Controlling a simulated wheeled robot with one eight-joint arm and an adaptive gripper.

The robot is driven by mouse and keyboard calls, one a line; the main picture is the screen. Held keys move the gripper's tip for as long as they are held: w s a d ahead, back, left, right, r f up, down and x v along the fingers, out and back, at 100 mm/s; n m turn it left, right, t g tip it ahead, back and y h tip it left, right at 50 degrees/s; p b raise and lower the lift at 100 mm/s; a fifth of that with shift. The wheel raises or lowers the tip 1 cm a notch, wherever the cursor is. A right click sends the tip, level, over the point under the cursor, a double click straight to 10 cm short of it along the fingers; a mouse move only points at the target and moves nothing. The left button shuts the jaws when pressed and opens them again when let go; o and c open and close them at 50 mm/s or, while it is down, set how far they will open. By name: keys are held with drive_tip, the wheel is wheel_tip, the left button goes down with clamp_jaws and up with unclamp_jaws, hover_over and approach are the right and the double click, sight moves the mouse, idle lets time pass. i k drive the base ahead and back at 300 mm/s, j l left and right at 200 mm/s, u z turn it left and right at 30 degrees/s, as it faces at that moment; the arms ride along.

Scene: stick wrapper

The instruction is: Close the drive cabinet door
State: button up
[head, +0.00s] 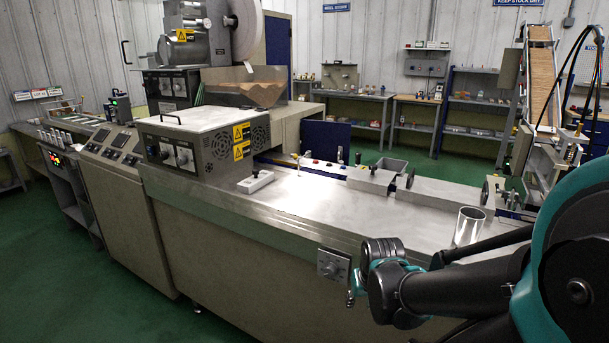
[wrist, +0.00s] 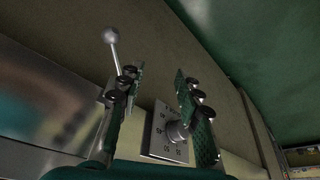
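The long beige machine cabinet (head: 240,245) runs across the head view. No panel in it clearly shows as an open door, and I cannot tell which one is the drive cabinet door. My gripper (head: 358,280) is low by the cabinet's front face, partly hidden by my wrist. In the wrist view my gripper (wrist: 160,72) is open, its fingers apart with nothing held. A plate with a dial (wrist: 168,132) shows between the fingers; it also shows in the head view (head: 333,266). A ball-ended lever (wrist: 111,37) appears beside the left finger; contact cannot be told.
A metal cup (head: 468,226) stands on the steel top near my arm. A grey control box (head: 205,140) and a small white switch box (head: 255,181) sit farther left. Green floor (head: 240,325) is open in front of the machine.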

sight(329, 142)
drive_tip(key=i+j+z, duration=0.15)
drive_tip(key=j, duration=0.3)
drive_tip(key=i+j+z, duration=0.15)
drive_tip(key=j, duration=0.35)
drive_tip(key=i+j+z, duration=0.15)
drive_tip(key=j, duration=0.3)
drive_tip(key=i+j+z, duration=0.2)
drive_tip(key=j, duration=0.3)
drive_tip(key=k, duration=0.4)
drive_tip(key=k+j+z, duration=0.1)
drive_tip(key=j, duration=0.15)
drive_tip(key=i+j+z, duration=0.15)
drive_tip(key=j, duration=0.25)
drive_tip(key=j+z, duration=0.2)
drive_tip(key=j, duration=0.2)
drive_tip(key=i+l+u, duration=0.1)
drive_tip(key=j+z, duration=0.15)
